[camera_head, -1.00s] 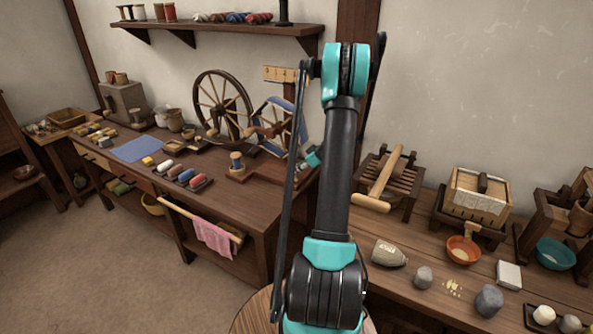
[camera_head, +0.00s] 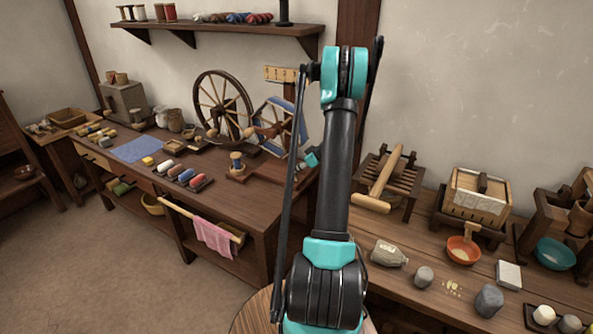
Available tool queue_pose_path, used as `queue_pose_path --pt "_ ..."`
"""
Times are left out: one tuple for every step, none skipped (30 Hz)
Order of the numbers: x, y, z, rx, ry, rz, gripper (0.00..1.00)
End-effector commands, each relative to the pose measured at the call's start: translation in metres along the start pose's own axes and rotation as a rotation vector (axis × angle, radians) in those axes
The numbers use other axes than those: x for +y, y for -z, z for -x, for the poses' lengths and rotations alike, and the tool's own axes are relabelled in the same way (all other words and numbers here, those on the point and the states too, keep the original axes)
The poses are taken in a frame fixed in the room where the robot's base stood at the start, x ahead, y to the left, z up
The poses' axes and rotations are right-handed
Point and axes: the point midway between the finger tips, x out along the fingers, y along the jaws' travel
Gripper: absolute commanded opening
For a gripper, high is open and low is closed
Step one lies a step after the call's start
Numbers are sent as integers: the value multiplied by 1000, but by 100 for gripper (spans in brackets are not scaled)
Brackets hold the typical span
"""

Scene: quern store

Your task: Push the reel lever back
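The reel (camera_head: 302,128), a wooden frame with spokes and blue yarn, stands on a wooden base at the right end of the dark table, beside the spinning wheel (camera_head: 222,103). A reddish-brown wooden piece (camera_head: 266,131) shows at its hub; I cannot tell whether this is the lever. My gripper (camera_head: 300,167) is low at the right side of the reel, near its base. A teal part of it shows, but my arm hides much of it. The fingers are too small to tell open from shut, and I cannot tell whether they touch anything.
A bobbin on a stand (camera_head: 236,163) is left of the reel's base. A tray of coloured rolls (camera_head: 188,178) and a blue cloth (camera_head: 138,149) lie further left. A second bench (camera_head: 400,285) at right holds a wooden rack (camera_head: 404,172), a press, bowls and stones.

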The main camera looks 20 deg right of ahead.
Motion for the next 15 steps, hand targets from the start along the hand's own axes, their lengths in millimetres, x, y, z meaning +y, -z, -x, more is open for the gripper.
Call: queue_pose_path --pt "5 -2 -1 -2 22 -24 0" --pt "6 -2 -1 -1 38 -42 0" --pt "8 -2 -2 0 61 -64 0" --pt "9 -3 -2 -1 77 -80 0" --pt "10 -3 -2 -1 90 -94 0" --pt "10 -4 -3 -1 105 -108 0" --pt "11 -4 -3 -1 113 -117 0" --pt "11 -4 -3 -1 119 -123 0" --pt "11 -4 -3 -1 124 -127 0" --pt "11 -4 -3 -1 125 -129 0" --pt "11 -4 -3 -1 125 -129 0" --pt "11 -4 -3 -1 125 -129 0" --pt "11 -4 -3 -1 124 -128 0" --pt "11 -4 -3 -1 124 -128 0" --pt "11 -4 -3 -1 124 -128 0"
